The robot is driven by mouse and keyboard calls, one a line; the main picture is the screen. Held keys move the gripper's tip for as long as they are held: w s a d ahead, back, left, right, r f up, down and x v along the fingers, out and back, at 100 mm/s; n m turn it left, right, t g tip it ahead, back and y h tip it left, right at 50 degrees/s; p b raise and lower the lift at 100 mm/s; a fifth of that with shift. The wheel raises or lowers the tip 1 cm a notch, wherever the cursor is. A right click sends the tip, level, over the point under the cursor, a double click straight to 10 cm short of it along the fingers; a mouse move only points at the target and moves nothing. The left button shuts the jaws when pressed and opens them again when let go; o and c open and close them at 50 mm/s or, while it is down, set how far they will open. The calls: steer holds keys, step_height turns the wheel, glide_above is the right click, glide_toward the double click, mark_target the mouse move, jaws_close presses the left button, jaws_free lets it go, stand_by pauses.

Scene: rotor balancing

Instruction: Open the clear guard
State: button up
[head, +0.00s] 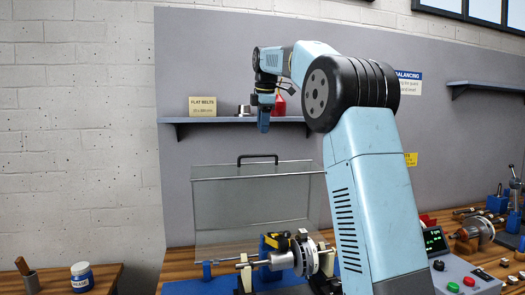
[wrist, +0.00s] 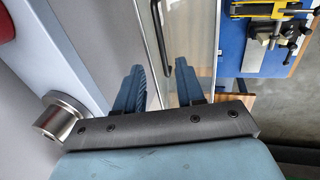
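The clear guard (head: 225,205) is a transparent panelled cover with a black handle (head: 258,156) on its top edge. In the head view it stands upright behind the rotor (head: 305,257), in front of the grey wall panel. My gripper (head: 264,126) hangs fingers down above the handle, apart from it. In the wrist view the two blue fingers of my gripper (wrist: 160,88) are spread with nothing between them. The handle (wrist: 158,28) lies beyond the fingertips, roughly in line with the gap, and the clear guard (wrist: 200,45) shows beside it.
A shelf (head: 220,120) on the wall panel is close behind my gripper, bearing a flat belts box (head: 202,106), a metal part and a red bottle (head: 280,103). A control box (head: 465,280) and other tools stand on the bench at right. Left of the guard is open air.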

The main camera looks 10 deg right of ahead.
glide_above(260, 168)
step_height(260, 168, down, 10)
steer(key=shift+r, duration=0.25)
jaws_close()
stand_by(0.3)
stand_by(0.4)
